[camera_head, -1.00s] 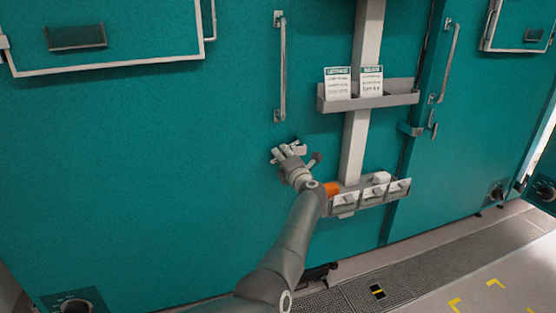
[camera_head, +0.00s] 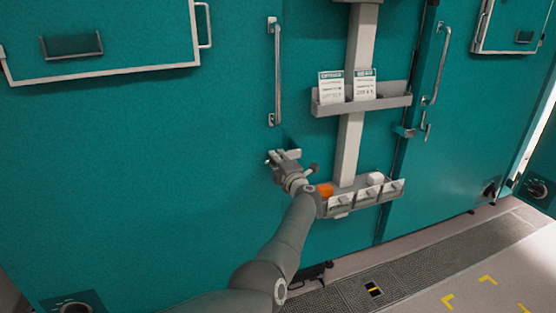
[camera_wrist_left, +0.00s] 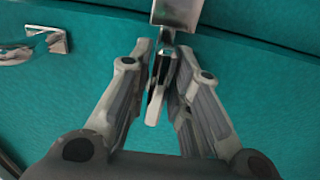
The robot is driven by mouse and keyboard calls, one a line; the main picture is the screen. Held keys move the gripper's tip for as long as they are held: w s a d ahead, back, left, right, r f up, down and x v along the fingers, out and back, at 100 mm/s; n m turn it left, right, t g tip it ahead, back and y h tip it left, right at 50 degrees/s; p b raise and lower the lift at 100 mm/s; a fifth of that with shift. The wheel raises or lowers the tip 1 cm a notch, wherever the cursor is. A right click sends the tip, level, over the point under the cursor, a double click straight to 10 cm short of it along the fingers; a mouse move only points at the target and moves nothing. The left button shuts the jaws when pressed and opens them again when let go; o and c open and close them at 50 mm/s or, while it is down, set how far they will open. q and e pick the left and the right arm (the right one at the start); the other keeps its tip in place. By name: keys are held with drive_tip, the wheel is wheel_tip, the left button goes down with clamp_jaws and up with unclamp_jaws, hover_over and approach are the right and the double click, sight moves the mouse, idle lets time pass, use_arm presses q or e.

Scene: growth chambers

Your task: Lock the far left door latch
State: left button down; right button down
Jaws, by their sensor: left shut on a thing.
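The large teal door (camera_head: 150,160) fills the left and middle of the head view. Its latch is a small metal part below the long vertical door handle (camera_head: 276,75), mostly hidden by my left gripper (camera_head: 282,158). In the left wrist view, the latch lever (camera_wrist_left: 155,98) hangs from a metal bracket (camera_wrist_left: 177,12) and lies between the two fingers of my left gripper (camera_wrist_left: 162,70). The fingers are closed in around the lever. My right gripper is not in view.
Right of my left gripper is a pale vertical post (camera_head: 350,145) with a card shelf (camera_head: 340,105) and a lower bin rack (camera_head: 352,203). A second teal door (camera_head: 440,170) with its own handle stands further right. The floor grating (camera_head: 400,275) is clear.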

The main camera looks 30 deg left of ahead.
use_arm(q)
drive_tip(key=c, duration=1.4)
unclamp_jaws()
drive_tip(key=shift+c, duration=0.2)
drive_tip(key=v, duration=0.7)
drive_tip(key=shift+d, duration=0.2)
drive_tip(key=shift+s+f, duration=0.1)
drive_tip(key=shift+s, duration=0.05)
